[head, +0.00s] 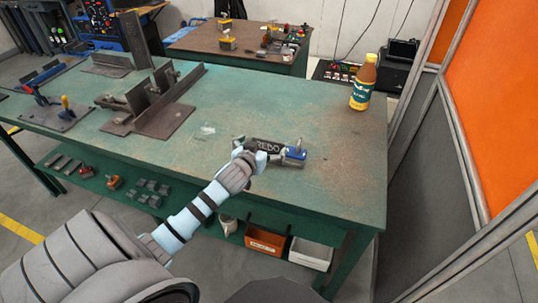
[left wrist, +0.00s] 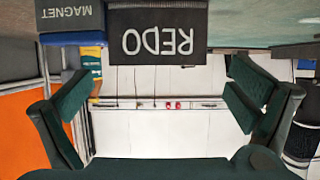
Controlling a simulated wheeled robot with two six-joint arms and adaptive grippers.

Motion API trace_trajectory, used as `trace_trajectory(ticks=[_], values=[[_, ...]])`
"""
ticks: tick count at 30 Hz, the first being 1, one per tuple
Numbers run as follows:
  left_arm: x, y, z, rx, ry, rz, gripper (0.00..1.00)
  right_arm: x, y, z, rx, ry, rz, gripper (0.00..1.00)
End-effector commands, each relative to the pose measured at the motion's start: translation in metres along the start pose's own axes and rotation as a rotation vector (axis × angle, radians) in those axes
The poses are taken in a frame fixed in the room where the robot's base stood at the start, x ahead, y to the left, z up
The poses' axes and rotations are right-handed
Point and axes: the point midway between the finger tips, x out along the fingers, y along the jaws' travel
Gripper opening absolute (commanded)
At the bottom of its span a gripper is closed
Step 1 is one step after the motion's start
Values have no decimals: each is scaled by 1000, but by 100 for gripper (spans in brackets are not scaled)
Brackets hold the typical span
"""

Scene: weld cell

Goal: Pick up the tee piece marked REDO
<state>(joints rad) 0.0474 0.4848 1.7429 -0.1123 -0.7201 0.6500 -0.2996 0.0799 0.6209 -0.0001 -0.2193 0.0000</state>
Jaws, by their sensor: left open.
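The dark tee piece marked REDO (head: 268,146) is on the green worktable (head: 215,105), near its front edge. In the left wrist view its dark plate (left wrist: 157,38) shows upside-down white letters at the top. A blue block (head: 294,154) touches or stands close beside it on the right; the wrist view shows this block (left wrist: 72,39) with a dark part lettered MAGNET. My left gripper (head: 252,152) is at the tee piece and partly hides it. In the wrist view the left gripper's (left wrist: 158,105) fingers are wide apart with nothing between them. My right gripper is not in view.
A bottle with a yellow cap (head: 363,82) stands at the table's back right. Dark steel fixtures (head: 155,100) and clamps occupy the left. The middle is mostly clear. An orange bin (head: 265,242) and a white bin (head: 311,252) sit on the shelf below.

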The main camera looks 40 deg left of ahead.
Motion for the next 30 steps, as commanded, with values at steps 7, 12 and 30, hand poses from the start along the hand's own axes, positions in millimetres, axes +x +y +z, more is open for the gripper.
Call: trace_trajectory(ticks=[7, 12, 30], values=[[44, 3, 4, -2, 0, 0, 100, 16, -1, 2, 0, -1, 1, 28], [55, 3, 3, 1, -1, 1, 100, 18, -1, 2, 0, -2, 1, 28], [54, 4, 0, 0, 4, 3, 30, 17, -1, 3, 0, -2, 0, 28]])
